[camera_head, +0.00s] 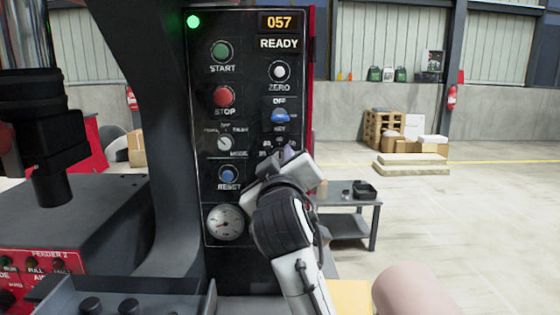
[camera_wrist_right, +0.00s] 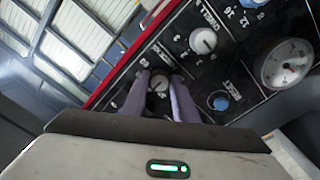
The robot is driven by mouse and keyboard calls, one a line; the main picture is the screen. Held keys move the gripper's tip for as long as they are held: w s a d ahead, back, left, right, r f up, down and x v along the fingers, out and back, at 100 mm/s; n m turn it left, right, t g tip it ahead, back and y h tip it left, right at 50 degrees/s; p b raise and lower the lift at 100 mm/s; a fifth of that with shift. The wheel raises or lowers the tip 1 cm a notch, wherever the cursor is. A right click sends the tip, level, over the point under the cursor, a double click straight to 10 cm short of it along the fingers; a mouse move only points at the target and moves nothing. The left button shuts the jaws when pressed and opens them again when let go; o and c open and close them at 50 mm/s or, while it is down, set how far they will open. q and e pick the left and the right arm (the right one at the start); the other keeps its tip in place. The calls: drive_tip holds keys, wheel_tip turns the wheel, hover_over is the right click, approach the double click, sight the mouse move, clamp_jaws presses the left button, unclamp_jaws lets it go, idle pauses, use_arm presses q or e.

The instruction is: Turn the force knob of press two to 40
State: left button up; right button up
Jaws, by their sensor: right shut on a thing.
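The press's black control panel (camera_head: 243,130) stands upright in the head view, with a lit display (camera_head: 279,22) reading 057 over the word READY. My right gripper (camera_head: 290,158) is at the panel's lower right, below the blue key switch, and covers most of the knob there in the head view. In the right wrist view a small round knob (camera_wrist_right: 159,82) with numbers around it sits between the two fingers of my right gripper (camera_wrist_right: 160,85), which are shut on it. Its pointer and numbers are too small to read surely. My left gripper is not in view.
The mode knob (camera_head: 225,143), blue reset button (camera_head: 228,174) and a round gauge (camera_head: 225,223) lie close left of my right gripper. Red stop (camera_head: 224,96) and green start (camera_head: 221,52) buttons are above. A grey table (camera_head: 350,197) stands behind, right of the panel.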

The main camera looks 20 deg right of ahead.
drive_tip(key=shift+f, duration=0.1)
drive_tip(key=o, duration=1.1)
drive_tip(key=shift+c, duration=0.2)
drive_tip(key=shift+s, duration=0.1)
drive_tip(key=b+v, duration=0.1)
drive_tip(key=v, duration=0.9)
drive_tip(key=shift+b, duration=0.3)
drive_tip(key=shift+s, duration=0.15)
